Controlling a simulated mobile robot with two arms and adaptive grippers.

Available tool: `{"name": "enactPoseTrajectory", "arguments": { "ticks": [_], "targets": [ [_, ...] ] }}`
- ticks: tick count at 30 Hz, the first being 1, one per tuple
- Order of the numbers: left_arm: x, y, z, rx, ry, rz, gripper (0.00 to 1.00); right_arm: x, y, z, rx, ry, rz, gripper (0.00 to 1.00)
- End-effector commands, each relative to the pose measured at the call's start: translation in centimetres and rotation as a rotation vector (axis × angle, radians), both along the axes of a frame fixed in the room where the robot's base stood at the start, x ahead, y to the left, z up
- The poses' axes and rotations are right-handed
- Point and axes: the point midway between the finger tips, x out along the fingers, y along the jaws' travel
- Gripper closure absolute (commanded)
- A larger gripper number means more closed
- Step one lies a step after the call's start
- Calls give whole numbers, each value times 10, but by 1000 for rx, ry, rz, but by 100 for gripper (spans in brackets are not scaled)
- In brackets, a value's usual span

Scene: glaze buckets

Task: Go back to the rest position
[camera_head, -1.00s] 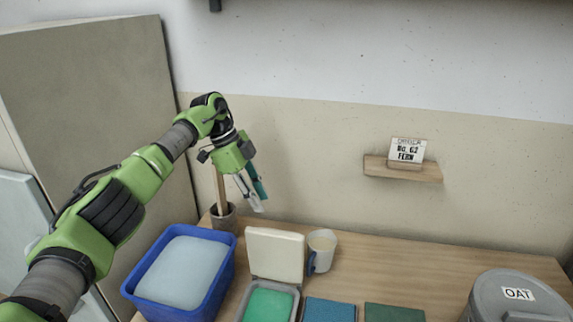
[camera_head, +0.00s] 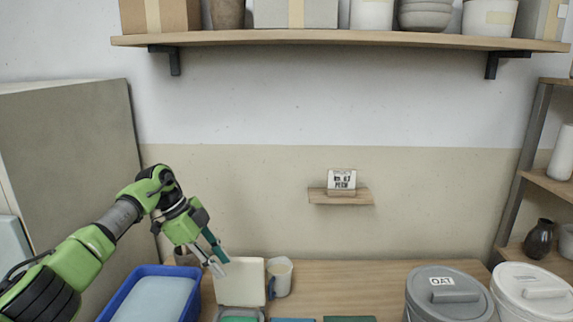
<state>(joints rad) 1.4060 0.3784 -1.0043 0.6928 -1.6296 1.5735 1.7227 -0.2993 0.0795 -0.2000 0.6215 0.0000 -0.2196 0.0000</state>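My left gripper (camera_head: 222,267) is in the camera_head view at the lower left, on the green arm that comes in from the left. Its two fingers, one teal and one silver, point down and to the right with a gap between them. I see nothing held between them. My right gripper is not in view.
A pale-lidded bucket (camera_head: 520,279) is at right. A small wall shelf (camera_head: 325,197) holds a card. A long shelf (camera_head: 340,40) spans above.

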Motion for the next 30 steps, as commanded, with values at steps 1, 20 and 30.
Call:
{"name": "enactPoseTrajectory", "arguments": {
  "ticks": [1,20,30],
  "targets": [
    [0,-10,-6,-23,-13,-18,74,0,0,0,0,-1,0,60],
    [-17,-228,7,-785,-537,-93,74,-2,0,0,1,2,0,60],
    [-21,-162,37,-1090,-832,655,74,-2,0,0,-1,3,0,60]
  ]
}}
